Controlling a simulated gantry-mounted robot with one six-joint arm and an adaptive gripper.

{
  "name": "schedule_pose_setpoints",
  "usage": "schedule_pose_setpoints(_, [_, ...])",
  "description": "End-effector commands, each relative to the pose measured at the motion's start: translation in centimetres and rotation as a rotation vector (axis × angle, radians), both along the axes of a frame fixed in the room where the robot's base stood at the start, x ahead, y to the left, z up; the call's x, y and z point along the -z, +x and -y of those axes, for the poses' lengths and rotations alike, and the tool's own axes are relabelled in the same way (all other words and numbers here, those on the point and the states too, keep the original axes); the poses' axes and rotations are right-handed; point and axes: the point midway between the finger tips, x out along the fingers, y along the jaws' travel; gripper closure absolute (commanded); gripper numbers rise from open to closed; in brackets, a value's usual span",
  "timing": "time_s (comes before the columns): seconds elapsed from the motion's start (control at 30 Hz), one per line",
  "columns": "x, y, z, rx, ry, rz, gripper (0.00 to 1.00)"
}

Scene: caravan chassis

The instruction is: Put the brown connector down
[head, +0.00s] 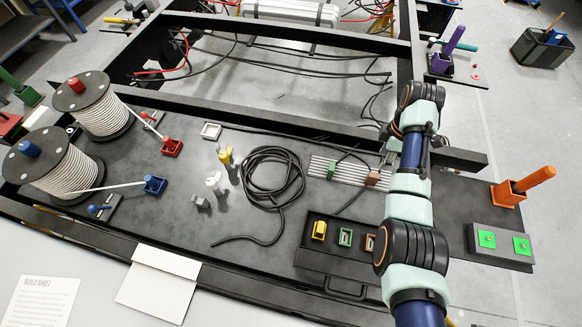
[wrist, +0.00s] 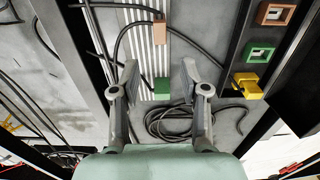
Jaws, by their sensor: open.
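The brown connector (head: 372,178) rests at the right end of a ribbed pale metal strip (head: 345,172). It also shows in the wrist view (wrist: 158,31), at the top of the strip, with a dark cable by it. A green connector (head: 331,170) sits farther left on the same strip. My gripper (wrist: 160,72) is open and empty. In the wrist view its fingers spread on either side of the strip, with the green connector (wrist: 161,88) showing between them and the brown one beyond the fingertips. The gripper is clear of the brown connector.
A black case (head: 318,262) holds a yellow block (head: 319,230), a green socket (head: 345,237) and a brown socket (head: 370,242). A coiled black cable (head: 300,180) lies left of the strip. A dark frame beam (head: 290,122) runs behind it.

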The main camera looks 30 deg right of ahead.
Motion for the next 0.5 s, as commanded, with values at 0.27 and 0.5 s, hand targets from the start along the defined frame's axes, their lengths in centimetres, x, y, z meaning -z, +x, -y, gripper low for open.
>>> schedule_pose_setpoints(0.27, [0.4, 2.6, -2.3, 0.033, -0.045, 0.047, 0.55])
schedule_pose_setpoints(0.5, [-1.4, 12.1, -20.0, 0.301, -0.146, 0.472, 0.55])
